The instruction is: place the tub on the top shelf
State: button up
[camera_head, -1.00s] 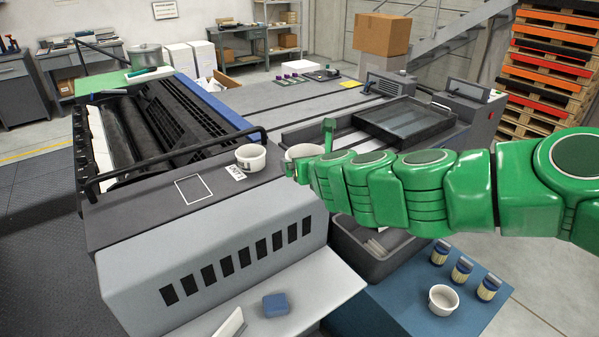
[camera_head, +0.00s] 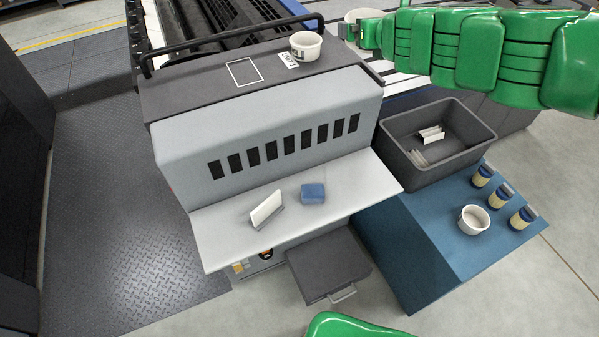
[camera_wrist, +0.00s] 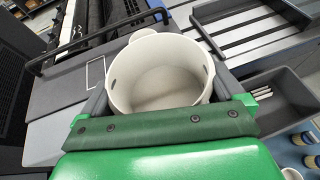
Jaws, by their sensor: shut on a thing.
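My gripper (camera_head: 360,32) is shut on a white tub (camera_wrist: 160,72). In the wrist view the tub is upright and empty, its wall between the two fingers. In the head view only part of this held tub (camera_head: 362,16) shows, at the top edge behind the fingers. A second white tub (camera_head: 305,46) stands on the dark top shelf (camera_head: 200,80) of the grey unit, beside a small label card (camera_head: 288,61). A white outlined square (camera_head: 243,72) on that shelf is empty. A third white tub (camera_head: 473,220) stands on the blue surface.
Below the shelf, a pale ledge (camera_head: 230,225) holds a blue block (camera_head: 313,193) and a white wedge-shaped piece (camera_head: 266,209). A dark bin (camera_head: 455,160) with pale pieces inside stands to the right. Several blue-capped jars (camera_head: 501,195) stand on the blue surface (camera_head: 410,250).

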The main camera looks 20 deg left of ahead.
jog(key=shift+w+a+r+n+g+y, duration=0.1)
jog(key=shift+w+a+n+g+y, duration=0.1)
jog(key=shift+n+g+y, duration=0.5)
jog(key=shift+s+n+g+y, duration=0.1)
jog(key=shift+n+g+y, duration=0.65)
jog(key=shift+n, duration=0.25)
jog(key=shift+s+n+g+y, duration=0.5)
jog(key=shift+n+g+y, duration=0.35)
jog(key=shift+n, duration=0.15)
jog(key=shift+s+d+n+g+y, duration=0.25)
jog(key=shift+s+n+g, duration=0.15)
jog(key=shift+n+g, duration=0.15)
jog(key=shift+s+d+n+g+y, duration=0.2)
jog(key=shift+s+n+g, duration=0.2)
jog(key=shift+n+g, duration=0.15)
jog(key=s+d+n+g, duration=0.8)
jog(key=s+d+g, duration=0.1)
jog(key=s, duration=0.2)
jog(key=n+g, duration=0.1)
jog(key=g, duration=0.1)
send_over(366, 176)
jog(key=s, duration=0.1)
jog(key=shift+h, duration=0.35)
notch_tip(366, 176, down, 36)
jog(key=shift+s+d+f, duration=0.1)
jog(key=shift+w+a+f, duration=0.2)
jog(key=shift+w+f, duration=0.3)
jog(key=shift+f, duration=0.1)
jog(key=shift+w+f, duration=0.1)
jog(key=shift+f, duration=1.45)
